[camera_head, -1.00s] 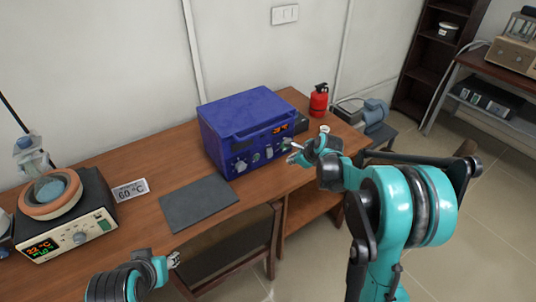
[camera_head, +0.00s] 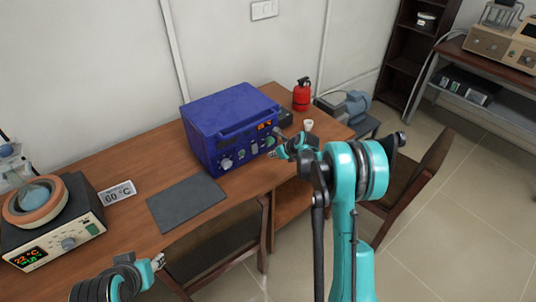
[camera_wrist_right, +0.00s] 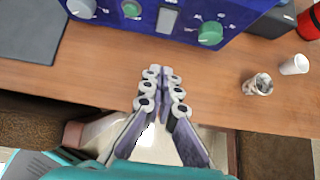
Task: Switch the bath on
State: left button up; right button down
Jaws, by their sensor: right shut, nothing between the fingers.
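In the right wrist view, the device's front panel (camera_wrist_right: 185,22) shows a white knob (camera_wrist_right: 82,7), a green round part (camera_wrist_right: 131,8), a pale rectangular switch-like part (camera_wrist_right: 166,18) and a green knob (camera_wrist_right: 210,33). My right gripper (camera_head: 280,153) is just in front of the panel's right part; its fingertips (camera_wrist_right: 162,76) are together and empty, apart from the panel. My left gripper (camera_head: 158,262) is low, by the table's front edge; its jaw state is unclear.
A dark mat (camera_head: 187,203) lies flat. A white cup (camera_head: 308,125) and red extinguisher (camera_head: 301,95) are right of the blue device. Chairs (camera_head: 418,180) stand in front.

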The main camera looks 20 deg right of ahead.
aim_at(255, 148)
jog(key=b+x, duration=0.2)
jog(key=x, duration=0.7)
jog(key=shift+f, duration=0.15)
jog(key=shift+w+a+b, duration=0.2)
jog(key=shift+w+b, duration=0.05)
jog(key=shift+w, duration=0.35)
jog(key=shift+w+a+b, duration=0.2)
jog(key=shift+w+b, duration=0.05)
jog(key=shift+w, duration=0.35)
jog(key=shift+w+a, duration=0.25)
jog(key=shift+w, duration=0.35)
jog(key=shift+w+f+t+b, duration=0.1)
jog(key=shift+f+t+b, duration=0.2)
jog(key=shift+b, duration=0.3)
jog(key=shift+w+r, duration=0.1)
jog(key=shift+a, duration=0.1)
jog(key=shift+r, duration=0.1)
